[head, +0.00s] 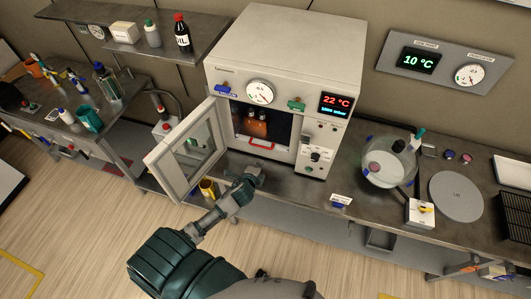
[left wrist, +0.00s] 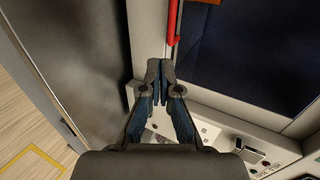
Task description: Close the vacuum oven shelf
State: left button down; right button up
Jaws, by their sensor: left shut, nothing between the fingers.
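The vacuum oven (head: 285,50) is a white box on the bench with its glass door (head: 190,150) swung open to the left. Inside are brown bottles (head: 255,122) on the shelf. The shelf's red handle (head: 262,146) sits low at the front of the opening; how far the shelf is out is hard to tell. My left gripper (head: 260,173) is shut and empty, just in front of and below the handle. In the left wrist view its closed fingertips (left wrist: 160,70) are close to the red handle (left wrist: 173,22), with no clear contact. My right gripper is out of view.
A round glass vessel (head: 385,168) and a grey disc (head: 456,196) are on the bench to the right. The bench front (head: 290,187) below the oven is mostly clear.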

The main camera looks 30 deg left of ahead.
aim_at(267, 148)
pick_arm(q)
jog(key=r+x, duration=0.1)
jog(key=x, duration=0.8)
jog(key=shift+w, duration=0.25)
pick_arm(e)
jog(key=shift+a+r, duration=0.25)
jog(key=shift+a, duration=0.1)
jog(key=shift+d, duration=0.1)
pick_arm(q)
jog(key=shift+w+a, duration=0.2)
jog(key=shift+w, duration=0.5)
jog(key=shift+w+a, duration=0.25)
jog(key=shift+w, duration=0.45)
jog(key=shift+s+r, duration=0.1)
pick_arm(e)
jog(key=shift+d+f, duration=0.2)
